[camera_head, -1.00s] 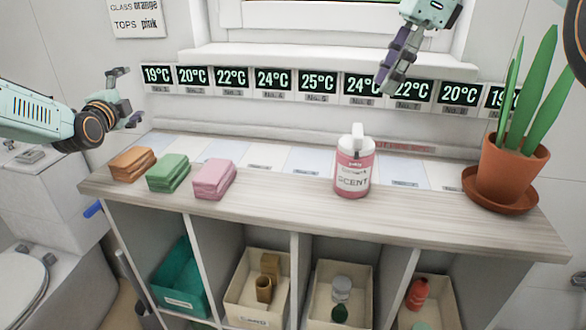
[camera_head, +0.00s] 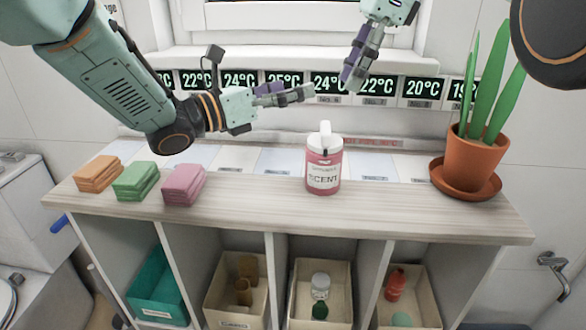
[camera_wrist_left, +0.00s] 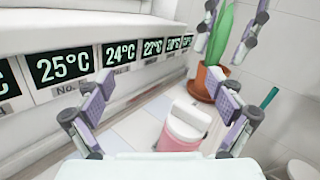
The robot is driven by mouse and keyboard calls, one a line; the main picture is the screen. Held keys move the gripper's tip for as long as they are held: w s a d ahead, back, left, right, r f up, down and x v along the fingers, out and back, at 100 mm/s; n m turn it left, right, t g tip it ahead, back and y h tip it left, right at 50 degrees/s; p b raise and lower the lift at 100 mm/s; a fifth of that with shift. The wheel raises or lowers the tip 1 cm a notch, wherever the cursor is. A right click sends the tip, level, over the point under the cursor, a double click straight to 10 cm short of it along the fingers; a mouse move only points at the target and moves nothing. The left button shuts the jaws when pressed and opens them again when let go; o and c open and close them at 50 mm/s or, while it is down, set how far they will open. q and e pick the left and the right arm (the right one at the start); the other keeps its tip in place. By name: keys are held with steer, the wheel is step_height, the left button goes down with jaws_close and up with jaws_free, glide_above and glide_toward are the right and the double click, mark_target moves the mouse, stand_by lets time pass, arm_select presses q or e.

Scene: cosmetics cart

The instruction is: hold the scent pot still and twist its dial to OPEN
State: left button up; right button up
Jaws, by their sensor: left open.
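The scent pot (camera_head: 324,176) is a pink jar labelled SCENT with a white top. It stands upright on the counter, right of the middle. A raised white piece (camera_head: 325,136) sits on its top; I cannot read any dial marking. My left gripper (camera_head: 290,95) is open and empty, above and left of the pot in the head view. In the left wrist view the pot (camera_wrist_left: 180,130) shows ahead between the fingers, nearer the right one. My right gripper (camera_head: 356,68) hangs above and right of the pot, apart from it. In the left wrist view its fingers stand apart with nothing between them.
Orange (camera_head: 98,174), green (camera_head: 136,181) and pink (camera_head: 184,185) folded stacks lie on the counter's left. A potted plant (camera_head: 472,162) stands at its right end. Temperature displays (camera_head: 421,90) line the wall behind. Bins with small items sit in the shelves below.

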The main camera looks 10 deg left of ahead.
mark_target(323, 144)
arm_select(q)
steer(key=s+d+f+m+g, duration=0.1)
steer(key=s+d+f, duration=0.1)
steer(key=s+d+f+m+g, duration=0.1)
steer(key=s+d+f+m, duration=0.1)
steer(key=s+d+f, duration=0.1)
steer(key=shift+s+h, duration=0.3)
steer(key=shift+h, duration=0.1)
steer(key=f, duration=0.1)
steer(key=s+f, duration=0.1)
steer(key=shift+s+a+f+t+y, duration=0.2)
steer(key=shift+f+t+y, duration=0.1)
steer(key=shift+t+y, duration=0.1)
steer(key=a+f+t, duration=0.1)
steer(key=a+f+n+y, duration=0.1)
steer(key=s+a+f+n+t+y, duration=0.1)
steer(key=f, duration=0.1)
steer(key=shift+f+t, duration=0.1)
steer(key=shift+t, duration=0.2)
steer(key=shift+x, duration=3.85)
steer(key=shift+f, duration=0.15)
steer(key=shift+c, duration=0.2)
